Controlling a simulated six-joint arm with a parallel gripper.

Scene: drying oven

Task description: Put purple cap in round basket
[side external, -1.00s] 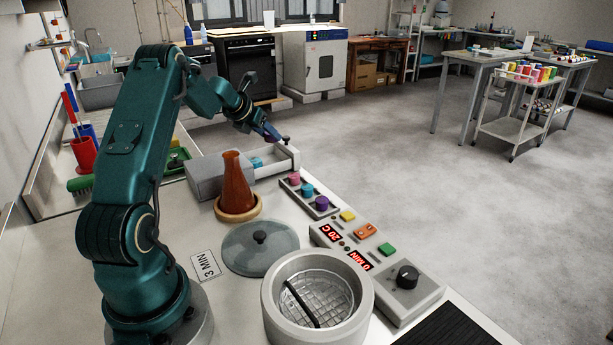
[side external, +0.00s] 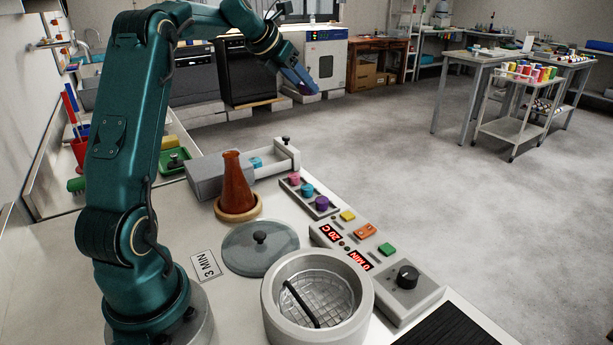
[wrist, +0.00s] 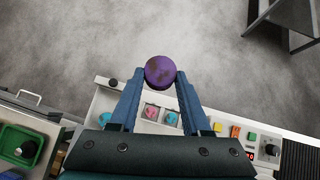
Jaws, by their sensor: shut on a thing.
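My gripper (side external: 303,84) is raised high above the bench, shut on a round purple cap (wrist: 160,72) with brownish patches. The cap sits between the fingertips in the wrist view; in the side view it shows only as a small purple spot (side external: 305,90). The round basket (side external: 325,290), a wire mesh with a black bar handle, sits inside a round grey pot (side external: 365,298) at the front. The pot is uncovered, and the basket looks empty. My gripper is far above and behind it.
The glass lid (side external: 240,250) lies beside the pot. A strip (side external: 331,212) holds pink, blue and purple round pieces. An orange flask (side external: 233,185) stands on a wooden ring. An open drawer (side external: 275,174) holds a blue piece. A control panel (side external: 420,292) stands right of the pot.

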